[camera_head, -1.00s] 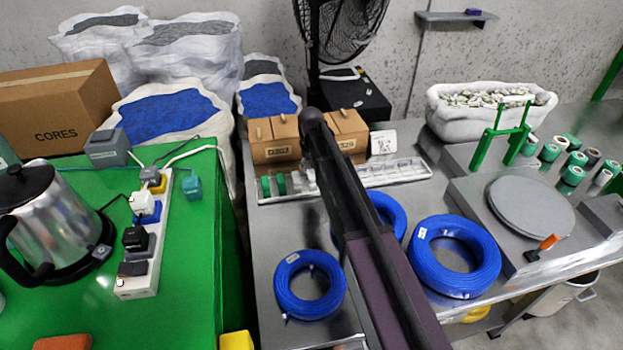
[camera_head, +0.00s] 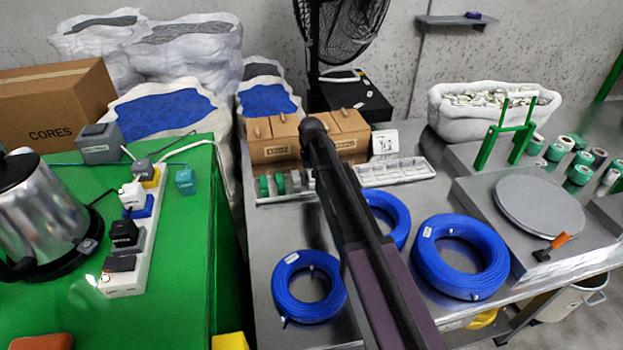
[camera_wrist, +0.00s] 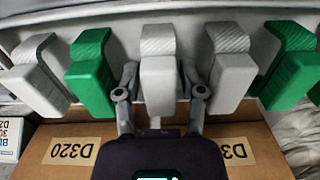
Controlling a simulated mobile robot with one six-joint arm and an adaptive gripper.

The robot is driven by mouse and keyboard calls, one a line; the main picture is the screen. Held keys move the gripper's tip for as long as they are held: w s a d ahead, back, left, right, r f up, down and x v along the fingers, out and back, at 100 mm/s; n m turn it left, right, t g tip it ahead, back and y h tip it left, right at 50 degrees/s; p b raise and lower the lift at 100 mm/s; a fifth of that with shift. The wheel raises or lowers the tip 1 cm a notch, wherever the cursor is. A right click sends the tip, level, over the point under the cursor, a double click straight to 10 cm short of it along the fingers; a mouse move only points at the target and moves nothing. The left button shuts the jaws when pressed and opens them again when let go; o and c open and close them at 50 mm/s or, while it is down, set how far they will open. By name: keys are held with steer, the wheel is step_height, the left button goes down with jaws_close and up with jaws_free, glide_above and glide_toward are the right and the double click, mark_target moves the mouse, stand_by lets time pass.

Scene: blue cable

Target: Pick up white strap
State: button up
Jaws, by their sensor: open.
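The middle white strap (camera_wrist: 158,62) lies between the fingers of my gripper (camera_wrist: 159,76), which are open, one on each side; contact cannot be told. Another white strap (camera_wrist: 36,78) is at the far left, and one more white strap (camera_wrist: 232,68) is just right of the right finger. A green strap (camera_wrist: 91,68) and another green strap (camera_wrist: 290,62) also show. In the head view, my arm hides the gripper and part of the strap tray (camera_head: 405,178).
Cardboard boxes (camera_head: 272,140) stand right behind the tray. Blue cable coils (camera_head: 308,287) lie in front, with a larger coil (camera_head: 459,256) to the right. A green table (camera_head: 170,270) with a kettle (camera_head: 35,215) is at left.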

stand_by(0.3)
steer(key=c, duration=0.6)
steer(key=shift+r, duration=0.2)
step_height(320, 180, up, 10)
steer(key=p, duration=1)
steer(key=shift+f, duration=0.2)
stand_by(0.5)
